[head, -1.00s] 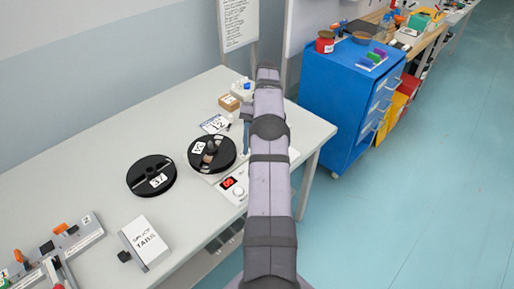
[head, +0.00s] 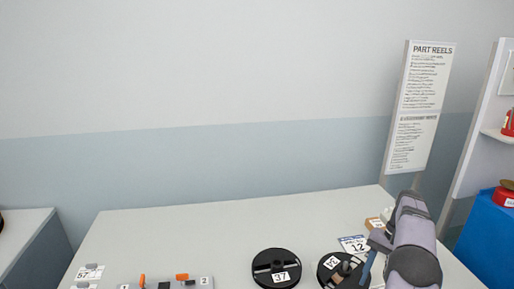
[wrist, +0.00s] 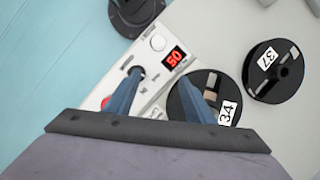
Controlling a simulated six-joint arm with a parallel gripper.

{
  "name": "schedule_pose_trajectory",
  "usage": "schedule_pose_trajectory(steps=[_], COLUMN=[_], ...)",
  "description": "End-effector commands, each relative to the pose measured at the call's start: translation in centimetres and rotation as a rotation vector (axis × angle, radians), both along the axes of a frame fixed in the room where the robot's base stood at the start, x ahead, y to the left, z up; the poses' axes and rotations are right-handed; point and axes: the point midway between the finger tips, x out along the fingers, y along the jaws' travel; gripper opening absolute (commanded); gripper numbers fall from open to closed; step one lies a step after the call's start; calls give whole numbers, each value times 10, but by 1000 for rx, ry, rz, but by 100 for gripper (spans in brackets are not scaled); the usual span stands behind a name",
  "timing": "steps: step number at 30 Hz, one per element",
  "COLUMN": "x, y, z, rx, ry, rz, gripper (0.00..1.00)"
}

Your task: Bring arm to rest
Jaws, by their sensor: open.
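My arm reaches over the bench at the lower right of the head view. My gripper (head: 368,266) points down there beside a black reel (head: 333,272), which it partly covers. In the wrist view my gripper (wrist: 157,92) shows two blue fingers set apart, with nothing between them. One finger overlaps the reel labelled 34 (wrist: 228,112); the other is over a white device (wrist: 150,62) with a red digit display. I cannot tell how high the fingertips are above these. A second black reel, labelled 37 (head: 275,280), lies to the left, clear of my gripper.
The bench top (head: 200,235) is bare behind the reels. A splice tool with orange parts (head: 181,278) is at the front left. A "PART REELS" board (head: 418,105) stands behind my arm, and a blue cabinet (head: 490,235) is at the right edge.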

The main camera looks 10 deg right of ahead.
Motion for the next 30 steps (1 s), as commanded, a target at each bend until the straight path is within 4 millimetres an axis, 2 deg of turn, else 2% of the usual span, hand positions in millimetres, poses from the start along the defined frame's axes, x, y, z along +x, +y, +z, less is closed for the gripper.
schedule_pose_trajectory(steps=[1, 6, 13, 17, 21, 27, 30], x=[5, 9, -11, -35, -69, -122, -145], y=[18, 73, 148, 188, 226, 267, 278], z=[7, 20, 29, 29, 25, 12, 5], rx=[-11, -49, -94, -115, -136, -157, -164], ry=[-11, -54, -114, -151, -192, -250, -271], rz=[45, 190, 391, 507, 636, 801, 863], gripper=[49, 49, 49, 49, 49, 49, 49])
